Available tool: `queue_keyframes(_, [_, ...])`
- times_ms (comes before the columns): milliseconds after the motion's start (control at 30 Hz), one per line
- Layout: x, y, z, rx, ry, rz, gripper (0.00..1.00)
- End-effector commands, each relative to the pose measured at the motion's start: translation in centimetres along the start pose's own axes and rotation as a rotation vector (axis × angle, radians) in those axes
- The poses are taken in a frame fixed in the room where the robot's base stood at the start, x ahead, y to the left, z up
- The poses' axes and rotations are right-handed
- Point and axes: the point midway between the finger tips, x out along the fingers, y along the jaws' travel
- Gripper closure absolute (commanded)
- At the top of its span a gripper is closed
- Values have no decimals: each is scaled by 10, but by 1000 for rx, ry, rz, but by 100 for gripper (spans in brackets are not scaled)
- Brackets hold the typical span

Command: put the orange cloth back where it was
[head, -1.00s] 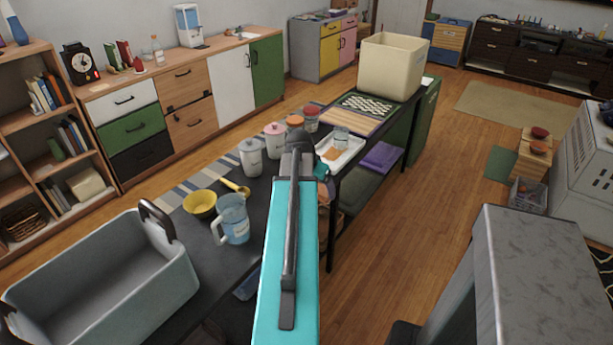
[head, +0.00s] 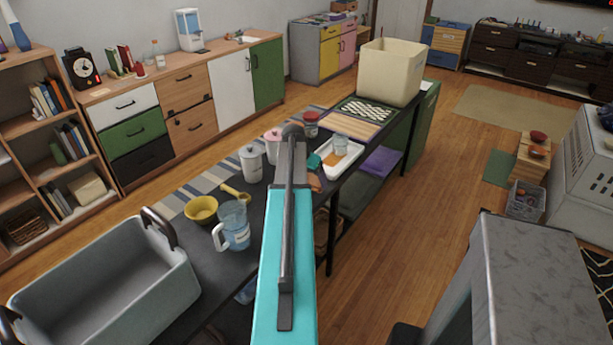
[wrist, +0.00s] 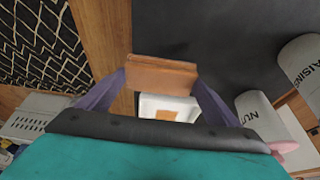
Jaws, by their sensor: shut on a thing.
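My gripper (wrist: 160,82), with purple fingers, is shut on a folded orange-brown cloth (wrist: 162,72) in the wrist view. The cloth is gripped by its two ends. In the head view my arm hides most of the gripper, and a small bit of brown-orange (head: 315,182) shows beside the arm over the dark table. A white tray (head: 352,158) stands on the table to the right of my arm. A flat orange patch (head: 332,160) lies in it, next to a clear glass (head: 340,144). The tray (wrist: 180,103) also shows beyond the held cloth in the wrist view.
Lidded canisters (head: 251,163) stand left of my arm. A measuring jug (head: 234,226), a yellow bowl (head: 201,209) and a grey bin (head: 100,275) are nearer. A striped board (head: 350,124) and a cream box (head: 390,68) are farther along the table.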

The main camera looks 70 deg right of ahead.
Motion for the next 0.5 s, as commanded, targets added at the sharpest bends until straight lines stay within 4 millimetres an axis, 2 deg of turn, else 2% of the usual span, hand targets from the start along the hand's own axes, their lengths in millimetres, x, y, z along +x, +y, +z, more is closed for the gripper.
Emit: queue_keyframes(500, [17, -40, -31, -1, 0, -1, 36])
